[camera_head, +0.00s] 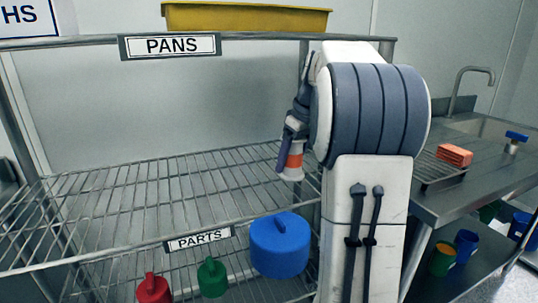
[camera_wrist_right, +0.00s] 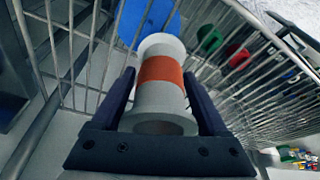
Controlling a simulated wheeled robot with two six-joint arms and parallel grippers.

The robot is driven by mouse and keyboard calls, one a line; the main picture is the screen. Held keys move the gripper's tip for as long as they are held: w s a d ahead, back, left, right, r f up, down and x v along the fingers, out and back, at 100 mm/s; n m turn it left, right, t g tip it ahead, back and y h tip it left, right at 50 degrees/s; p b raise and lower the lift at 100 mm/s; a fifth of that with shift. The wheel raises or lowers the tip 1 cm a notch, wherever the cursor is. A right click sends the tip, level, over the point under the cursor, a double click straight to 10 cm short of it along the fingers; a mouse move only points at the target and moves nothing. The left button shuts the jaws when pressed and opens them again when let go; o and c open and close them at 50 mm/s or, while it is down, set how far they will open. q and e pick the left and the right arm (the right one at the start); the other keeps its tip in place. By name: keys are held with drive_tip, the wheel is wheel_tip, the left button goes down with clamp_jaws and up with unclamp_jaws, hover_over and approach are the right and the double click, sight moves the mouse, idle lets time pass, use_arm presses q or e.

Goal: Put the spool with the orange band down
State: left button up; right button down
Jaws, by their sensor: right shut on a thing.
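The white spool with the orange band (camera_head: 295,161) hangs above the right end of the middle wire shelf (camera_head: 130,185) in the head view. My right gripper (camera_head: 284,157) is shut on it. In the right wrist view the spool (camera_wrist_right: 161,82) lies between the two dark fingers of my right gripper (camera_wrist_right: 165,105), its hollow end toward the camera. I cannot tell how far the spool is above the shelf wires. Part of it is hidden by the finger. My left gripper is not in view.
The middle shelf is bare. On the PARTS shelf below are a blue lidded container (camera_head: 280,247), a green one (camera_head: 212,278) and a red one (camera_head: 153,288). A yellow pan (camera_head: 245,18) is on the top shelf. A steel counter (camera_head: 440,205) with an orange block (camera_head: 454,155) stands right.

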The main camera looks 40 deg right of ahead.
drive_tip(key=w, duration=0.2)
drive_tip(key=shift+w+d, duration=0.3)
drive_tip(key=w, duration=0.2)
drive_tip(key=shift+w+d+p, duration=0.3)
drive_tip(key=shift+w+p, duration=0.05)
drive_tip(key=shift+p, duration=0.05)
drive_tip(key=shift+f+b, duration=0.5)
drive_tip(key=shift+f, duration=0.15)
drive_tip(key=shift+f, duration=0.2)
unclamp_jaws()
drive_tip(key=shift+s, duration=0.1)
